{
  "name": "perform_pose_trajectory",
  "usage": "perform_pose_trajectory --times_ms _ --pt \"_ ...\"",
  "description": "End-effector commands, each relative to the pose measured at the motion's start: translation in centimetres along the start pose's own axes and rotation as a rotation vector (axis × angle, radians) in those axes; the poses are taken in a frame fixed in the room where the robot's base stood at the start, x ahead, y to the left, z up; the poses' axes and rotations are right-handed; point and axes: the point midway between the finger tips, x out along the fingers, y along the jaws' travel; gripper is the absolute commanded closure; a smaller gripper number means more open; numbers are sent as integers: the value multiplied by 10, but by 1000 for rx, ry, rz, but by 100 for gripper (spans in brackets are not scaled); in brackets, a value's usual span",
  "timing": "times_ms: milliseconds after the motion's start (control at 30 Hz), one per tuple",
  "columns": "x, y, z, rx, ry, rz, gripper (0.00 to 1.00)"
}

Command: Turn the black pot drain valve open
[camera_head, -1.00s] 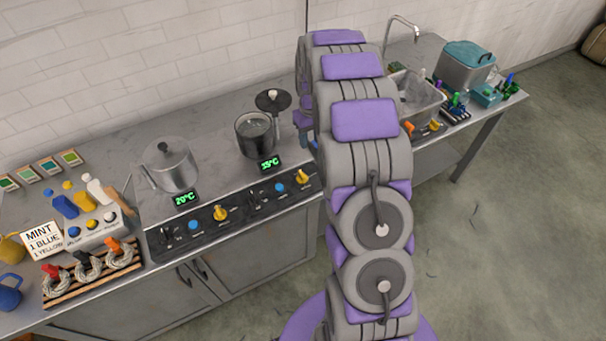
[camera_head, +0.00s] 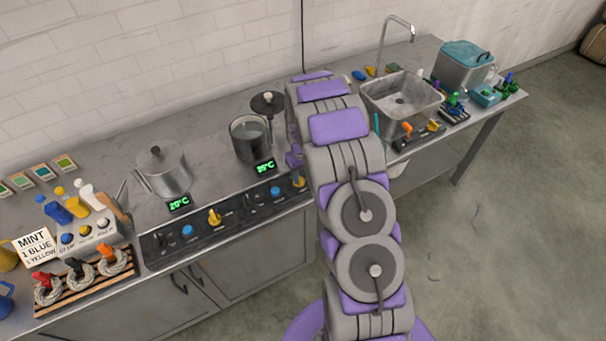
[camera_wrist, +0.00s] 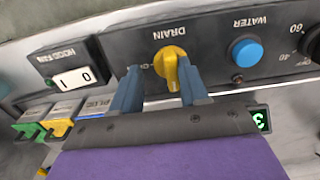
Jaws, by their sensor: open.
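The yellow drain valve handle (camera_wrist: 172,68) sits under the upside-down DRAIN label on the dark control panel in the wrist view. My gripper (camera_wrist: 160,88) is open, with one blue finger on each side of the handle; the right finger is very close to it, and I cannot tell whether they touch. In the head view, the black pot (camera_head: 250,138) stands behind a green display reading 35°C. A yellow handle (camera_head: 299,180) shows in front of it beside my arm, which hides my gripper there.
A blue WATER button (camera_wrist: 245,52) is right of the handle and a HOOD FAN switch (camera_wrist: 75,78) left of it in the wrist view. A steel pot (camera_head: 165,172) stands left of the black pot. The sink (camera_head: 400,98) is to the right.

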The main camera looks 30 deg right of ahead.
Motion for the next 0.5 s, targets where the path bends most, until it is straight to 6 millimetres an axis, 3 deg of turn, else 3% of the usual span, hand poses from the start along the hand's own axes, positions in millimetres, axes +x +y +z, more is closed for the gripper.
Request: perform_pose_trajectory --times_ms 300,500 --pt "2 4 0 -1 0 -7 57" --pt "2 8 0 0 1 -12 76"
